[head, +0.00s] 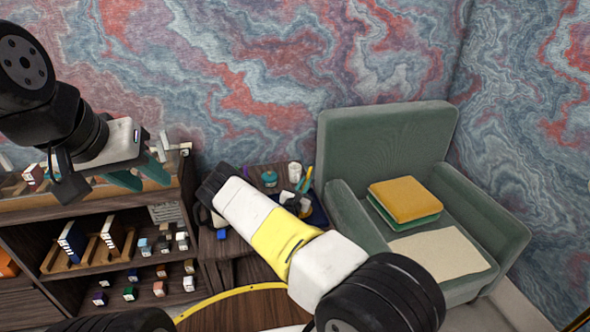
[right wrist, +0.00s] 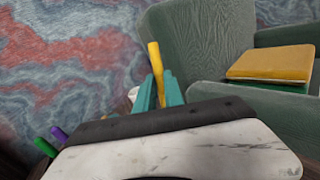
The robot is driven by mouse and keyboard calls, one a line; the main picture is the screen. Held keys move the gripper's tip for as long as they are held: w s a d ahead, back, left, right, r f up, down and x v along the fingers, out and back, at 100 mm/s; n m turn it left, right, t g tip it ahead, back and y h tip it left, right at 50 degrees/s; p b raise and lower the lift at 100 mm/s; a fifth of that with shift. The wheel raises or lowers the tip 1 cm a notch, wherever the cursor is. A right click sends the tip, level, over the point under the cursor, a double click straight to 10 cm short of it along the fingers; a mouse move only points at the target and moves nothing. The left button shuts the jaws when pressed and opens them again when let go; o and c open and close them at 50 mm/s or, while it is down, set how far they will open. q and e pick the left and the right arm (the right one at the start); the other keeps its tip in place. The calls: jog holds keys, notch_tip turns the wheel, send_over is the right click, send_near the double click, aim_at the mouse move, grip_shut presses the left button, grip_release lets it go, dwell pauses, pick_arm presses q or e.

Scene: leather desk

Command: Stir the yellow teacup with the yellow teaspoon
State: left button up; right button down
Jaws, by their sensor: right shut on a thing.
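My right gripper (right wrist: 160,92) has teal fingers shut on a slim yellow handle (right wrist: 155,58), which looks like the yellow teaspoon; it points up and leans slightly. In the head view, my right arm partly hides this gripper, and a bit of the yellow handle (head: 302,182) shows by the small dark side table. The teaspoon's other end cannot be made out. My left gripper (head: 143,172) is open and empty, high at the left in front of the shelf. I cannot make out the yellow teacup in either view.
A green armchair (head: 388,130) with a yellow cushion (head: 404,198) stands at the right. A wooden shelf (head: 80,225) with small blocks stands at the left. A white cylinder (head: 295,169) and a teal item (head: 269,178) stand on the side table. A yellow curved rim (head: 232,291) shows below.

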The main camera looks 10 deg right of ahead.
jog(key=shift+s+a+f, duration=0.15)
jog(key=shift+a+f, duration=0.1)
jog(key=shift+f, duration=0.45)
jog(key=shift+s+a+f, duration=0.15)
jog(key=shift+a+f, duration=0.1)
jog(key=shift+f, duration=0.5)
jog(key=shift+s+a+f, duration=0.15)
jog(key=shift+a+f, duration=0.1)
jog(key=shift+f, duration=0.45)
jog(key=shift+w, duration=0.1)
